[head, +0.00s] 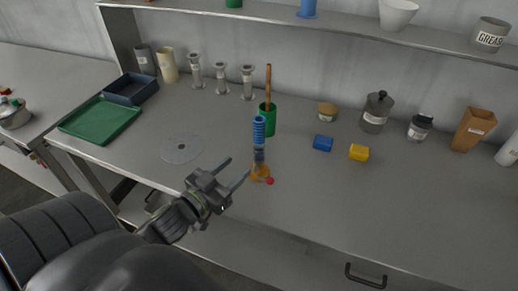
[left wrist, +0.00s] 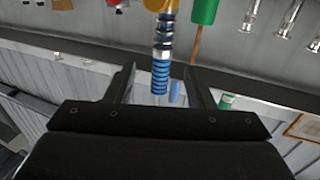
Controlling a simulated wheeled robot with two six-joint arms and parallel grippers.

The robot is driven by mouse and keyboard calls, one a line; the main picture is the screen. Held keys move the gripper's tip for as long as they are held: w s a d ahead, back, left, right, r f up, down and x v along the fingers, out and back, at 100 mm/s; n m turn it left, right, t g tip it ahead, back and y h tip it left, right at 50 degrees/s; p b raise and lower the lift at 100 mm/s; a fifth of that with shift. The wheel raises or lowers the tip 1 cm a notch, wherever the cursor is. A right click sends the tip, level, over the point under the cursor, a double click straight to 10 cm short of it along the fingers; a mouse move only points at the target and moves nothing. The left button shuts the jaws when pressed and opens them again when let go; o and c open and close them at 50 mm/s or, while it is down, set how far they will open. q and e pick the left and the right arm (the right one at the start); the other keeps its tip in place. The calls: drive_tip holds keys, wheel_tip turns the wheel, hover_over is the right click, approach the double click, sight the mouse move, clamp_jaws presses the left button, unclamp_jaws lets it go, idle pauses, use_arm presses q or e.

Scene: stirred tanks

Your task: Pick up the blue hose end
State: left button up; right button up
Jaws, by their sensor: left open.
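The blue hose end (head: 259,129) is a ribbed blue tube standing upright above an orange base (head: 262,173) on the grey workbench. A darker section lies between the blue ribs and the base. My left gripper (head: 239,167) is open and empty, just left of and in front of the hose, with its fingers pointing towards it. In the left wrist view, which looks upside down, the blue hose end (left wrist: 160,76) lies between the lines of the two fingers, apparently beyond their tips. No contact is visible. My right gripper is not in view.
A green cup (head: 268,120) with a brown stick stands close behind the hose. A red ball (head: 270,181) lies beside the base. Blue (head: 323,143) and yellow (head: 359,152) blocks lie to the right. A clear disc (head: 181,149) lies left. The front right bench is clear.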

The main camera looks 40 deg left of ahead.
sight(258, 149)
use_arm(q)
drive_tip(key=w, duration=0.2)
drive_tip(key=w+b, duration=0.1)
drive_tip(key=w, duration=0.5)
drive_tip(key=shift+d, duration=0.35)
drive_tip(key=shift+w+a+f, duration=0.1)
drive_tip(key=shift+w+f, duration=0.1)
drive_tip(key=shift+w, duration=1.15)
drive_tip(key=shift+w+f, duration=0.2)
drive_tip(key=shift+w, duration=1.1)
drive_tip(key=shift+c, duration=0.3)
clamp_jaws()
